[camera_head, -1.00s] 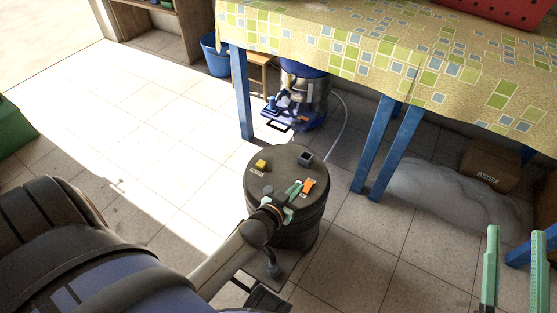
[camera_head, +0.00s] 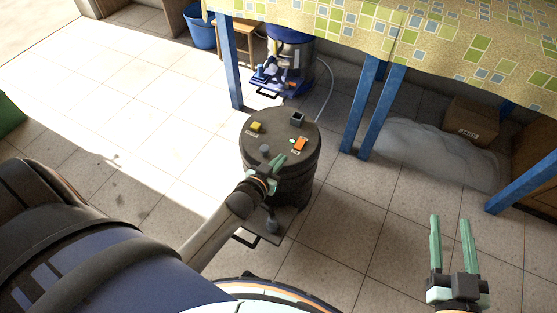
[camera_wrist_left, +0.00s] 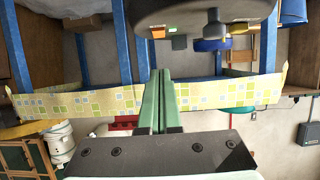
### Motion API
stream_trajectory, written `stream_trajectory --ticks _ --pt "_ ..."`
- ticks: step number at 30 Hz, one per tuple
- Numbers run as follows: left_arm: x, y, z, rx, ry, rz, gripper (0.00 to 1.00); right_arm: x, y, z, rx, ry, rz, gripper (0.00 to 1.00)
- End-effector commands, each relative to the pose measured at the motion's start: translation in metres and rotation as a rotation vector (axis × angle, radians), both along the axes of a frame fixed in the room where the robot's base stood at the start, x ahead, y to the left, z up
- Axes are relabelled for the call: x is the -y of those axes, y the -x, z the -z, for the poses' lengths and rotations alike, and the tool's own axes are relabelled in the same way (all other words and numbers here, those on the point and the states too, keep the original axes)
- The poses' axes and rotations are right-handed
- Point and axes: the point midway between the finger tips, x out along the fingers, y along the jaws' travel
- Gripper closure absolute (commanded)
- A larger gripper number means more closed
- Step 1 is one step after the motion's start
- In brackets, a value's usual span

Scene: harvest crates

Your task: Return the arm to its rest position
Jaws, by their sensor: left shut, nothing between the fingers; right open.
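My left gripper (camera_head: 276,163) is shut and empty. In the head view it shows in front of the near side of a dark round drum (camera_head: 283,185). In the left wrist view its two green fingers (camera_wrist_left: 161,80) lie together with nothing between them. The drum also shows at the top of that view (camera_wrist_left: 185,14). My right gripper (camera_head: 450,222) is open and empty over the tiled floor at the lower right.
A yellow block (camera_head: 256,127), an orange block (camera_head: 300,143) and a dark square piece (camera_head: 297,119) sit on the drum top. A table with a patterned cloth (camera_head: 370,40) and blue legs (camera_head: 380,110) stands behind. A blue bucket (camera_head: 199,27) is at the back. Tiled floor lies open at left.

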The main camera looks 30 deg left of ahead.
Motion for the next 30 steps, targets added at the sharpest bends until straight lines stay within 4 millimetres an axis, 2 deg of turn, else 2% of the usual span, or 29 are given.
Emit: stream_trajectory --ticks 14,17,24,30 --pt "0.002 0.002 -0.005 0.009 -0.005 0.01 1.0 0.0 0.0 -0.001 0.002 0.0 0.0 0.5" --pt "0.01 0.009 -0.024 0.044 -0.027 0.047 1.0 0.0 0.0 -0.001 0.002 0.0 0.0 0.5" --pt "0.057 0.047 -0.107 0.19 -0.083 0.205 1.0 0.0 0.0 -0.001 0.002 0.0 0.0 0.5" --pt "0.088 0.077 -0.164 0.285 -0.09 0.296 1.0 0.0 0.0 -0.001 0.002 0.0 0.0 0.5"
